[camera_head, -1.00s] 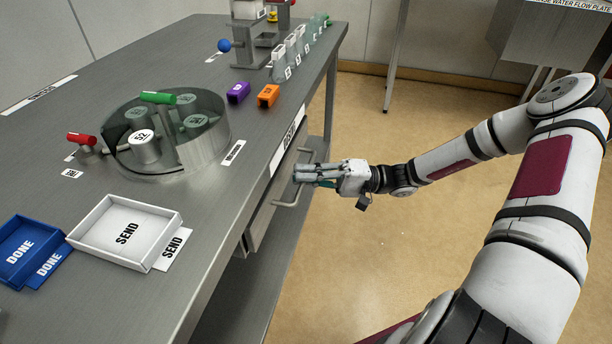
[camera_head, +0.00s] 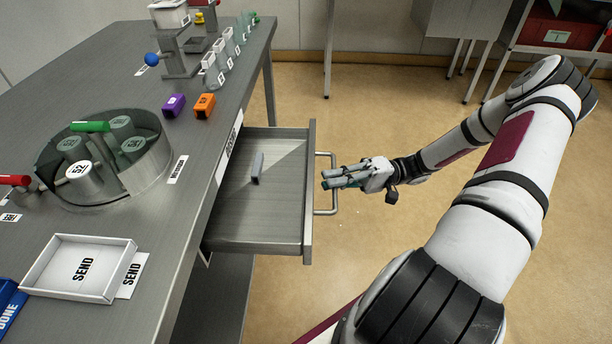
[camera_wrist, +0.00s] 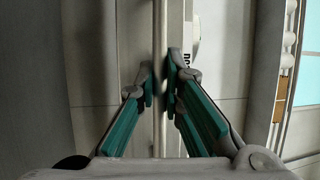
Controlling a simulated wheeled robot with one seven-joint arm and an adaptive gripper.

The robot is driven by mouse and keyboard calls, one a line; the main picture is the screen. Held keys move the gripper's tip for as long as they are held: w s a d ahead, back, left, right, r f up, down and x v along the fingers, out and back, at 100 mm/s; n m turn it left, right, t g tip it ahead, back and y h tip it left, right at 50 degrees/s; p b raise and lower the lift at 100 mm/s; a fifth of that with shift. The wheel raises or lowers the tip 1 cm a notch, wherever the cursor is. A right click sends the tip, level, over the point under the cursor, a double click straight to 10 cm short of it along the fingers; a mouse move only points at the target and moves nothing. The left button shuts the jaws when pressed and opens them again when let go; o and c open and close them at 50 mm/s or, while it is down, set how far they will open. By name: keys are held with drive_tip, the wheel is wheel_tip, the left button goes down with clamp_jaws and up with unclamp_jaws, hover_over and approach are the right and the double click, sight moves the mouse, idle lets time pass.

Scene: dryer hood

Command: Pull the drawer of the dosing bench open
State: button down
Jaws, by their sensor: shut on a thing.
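The drawer (camera_head: 260,228) of the dosing bench stands open, slid out to the right from under the bench top. A small grey block (camera_head: 257,168) stands inside it. The drawer's bar handle (camera_head: 333,197) is on its outer front face. My gripper (camera_head: 326,180) is at this handle, with its fingers around the bar. In the wrist view my gripper's teal-padded fingers (camera_wrist: 159,85) are closed on either side of the handle bar (camera_wrist: 159,128). The contact itself is partly hidden by the fingers in the head view.
The bench top (camera_head: 190,215) bears a round glass-walled carousel (camera_head: 150,180), a white SEND tray (camera_head: 128,278), and purple (camera_head: 174,105) and orange (camera_head: 204,106) blocks. Bottles line its far edge. The floor (camera_head: 300,110) beyond the drawer is clear.

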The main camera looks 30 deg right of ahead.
drive_tip(key=shift+s+d+f, duration=0.1)
drive_tip(key=shift+s+d, duration=0.5)
drive_tip(key=shift+d, duration=0.25)
drive_tip(key=shift+s+d, duration=0.6)
drive_tip(key=shift+d, duration=0.25)
drive_tip(key=c, duration=1.7)
unclamp_jaws()
drive_tip(key=v, duration=1.2)
